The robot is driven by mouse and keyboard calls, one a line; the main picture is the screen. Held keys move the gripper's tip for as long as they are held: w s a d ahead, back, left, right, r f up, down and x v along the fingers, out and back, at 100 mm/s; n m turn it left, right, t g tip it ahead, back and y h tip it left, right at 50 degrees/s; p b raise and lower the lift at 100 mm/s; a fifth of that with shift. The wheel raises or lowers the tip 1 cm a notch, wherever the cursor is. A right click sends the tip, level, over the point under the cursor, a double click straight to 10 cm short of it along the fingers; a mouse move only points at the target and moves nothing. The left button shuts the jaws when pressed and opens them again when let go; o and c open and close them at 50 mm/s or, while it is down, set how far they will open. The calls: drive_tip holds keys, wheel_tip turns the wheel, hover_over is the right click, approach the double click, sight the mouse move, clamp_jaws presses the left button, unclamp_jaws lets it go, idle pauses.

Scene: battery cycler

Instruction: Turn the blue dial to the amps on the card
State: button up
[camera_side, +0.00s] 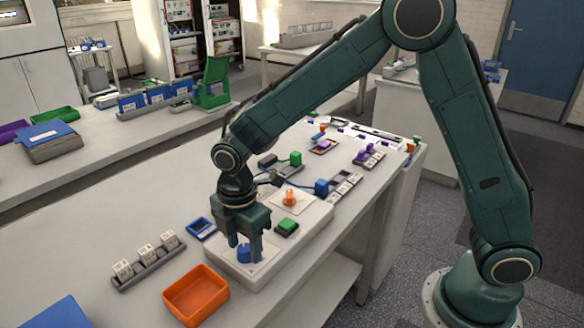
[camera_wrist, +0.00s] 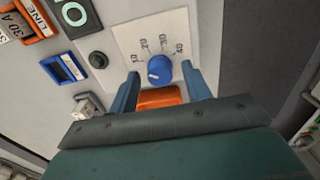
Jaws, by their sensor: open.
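The blue dial (camera_wrist: 160,70) sits on a pale scale plate (camera_wrist: 177,25) marked 10, 20, 30 and 40 in the wrist view. A small white mark shows on the dial's lower left; which number it points to is unclear. My gripper (camera_wrist: 160,69) is open, with one blue finger on each side of the dial; contact cannot be told. In the side view, my gripper (camera_side: 245,247) points down over the blue dial (camera_side: 244,253), partly hiding it. A card reading "30 A" (camera_wrist: 14,26) shows at the wrist view's upper left, beside an orange-framed label reading "LINE" (camera_wrist: 38,16).
Near the dial are a green button (camera_wrist: 75,13), a black knob (camera_wrist: 98,60) and a blue-framed display (camera_wrist: 65,68). An orange knob (camera_side: 290,197) stands farther back on the white unit. An orange bin (camera_side: 195,296) and a rack of white blocks (camera_side: 147,262) stand nearby.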

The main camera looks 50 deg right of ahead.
drive_tip(key=c, duration=1)
drive_tip(key=shift+m, duration=0.3)
drive_tip(key=m, duration=0.3)
drive_tip(key=shift+m, duration=2.1)
drive_tip(key=o, duration=1)
